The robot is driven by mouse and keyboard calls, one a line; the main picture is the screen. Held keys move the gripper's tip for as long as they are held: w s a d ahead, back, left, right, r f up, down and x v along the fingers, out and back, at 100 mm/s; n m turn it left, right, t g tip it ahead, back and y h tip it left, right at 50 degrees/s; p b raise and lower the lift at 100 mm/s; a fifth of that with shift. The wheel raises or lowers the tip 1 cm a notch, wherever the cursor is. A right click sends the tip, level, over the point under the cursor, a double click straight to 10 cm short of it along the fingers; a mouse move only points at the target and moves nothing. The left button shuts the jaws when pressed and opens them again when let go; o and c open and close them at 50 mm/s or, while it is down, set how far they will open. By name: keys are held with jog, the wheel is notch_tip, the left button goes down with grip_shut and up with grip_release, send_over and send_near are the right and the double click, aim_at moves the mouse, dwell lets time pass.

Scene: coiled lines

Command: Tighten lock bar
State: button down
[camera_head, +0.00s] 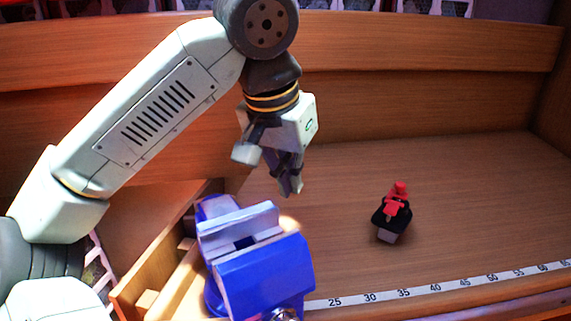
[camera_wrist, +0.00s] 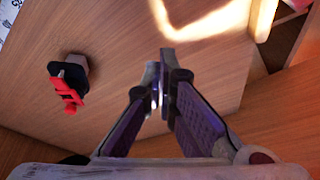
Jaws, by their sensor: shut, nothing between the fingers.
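A small black device with a red lever-like part (camera_head: 396,207) and a grey block at its base sits on the wooden bench top, right of centre. It also shows at the left in the wrist view (camera_wrist: 67,88). A blue vise (camera_head: 265,273) stands at the bench's front edge, with a gap between its jaws. A bit of shiny metal (camera_head: 284,314) shows at its lower edge, cut off by the frame. I cannot tell which part is the lock bar. My gripper (camera_head: 291,187) is shut and empty above the bench, behind the vise and left of the red and black device (camera_wrist: 160,72).
A white number strip (camera_head: 440,288) runs along the bench's front edge. An open wooden drawer or compartment (camera_head: 150,275) lies left of the vise. A wooden back panel (camera_head: 420,95) rises behind. The bench around the red and black device is clear.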

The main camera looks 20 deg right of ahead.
jog(key=b+x, duration=0.1)
jog(key=x, duration=0.1)
jog(key=shift+f, duration=0.35)
jog(key=s+a+b, duration=0.1)
jog(key=s+a, duration=0.1)
jog(key=shift+a+f+b, duration=0.1)
jog(key=shift+a+b, duration=0.2)
jog(key=shift+b, duration=0.1)
jog(key=shift+s+a, duration=0.2)
jog(key=shift+a, duration=0.05)
jog(key=shift+s+a, duration=0.4)
jog(key=shift+s, duration=0.05)
jog(key=shift+s+a+f+p, duration=0.25)
jog(key=shift+s+p, duration=0.1)
jog(key=shift+p, duration=0.25)
dwell(0.5)
jog(key=shift+w+r, duration=0.1)
jog(key=shift+w, duration=0.15)
jog(key=shift+w+r+p, duration=0.1)
jog(key=shift+w+p, duration=0.2)
jog(key=shift+w, duration=0.15)
jog(key=shift+a+r, duration=0.15)
jog(key=shift+r, duration=0.4)
jog(key=v, duration=1.1)
jog(key=shift+s, duration=0.35)
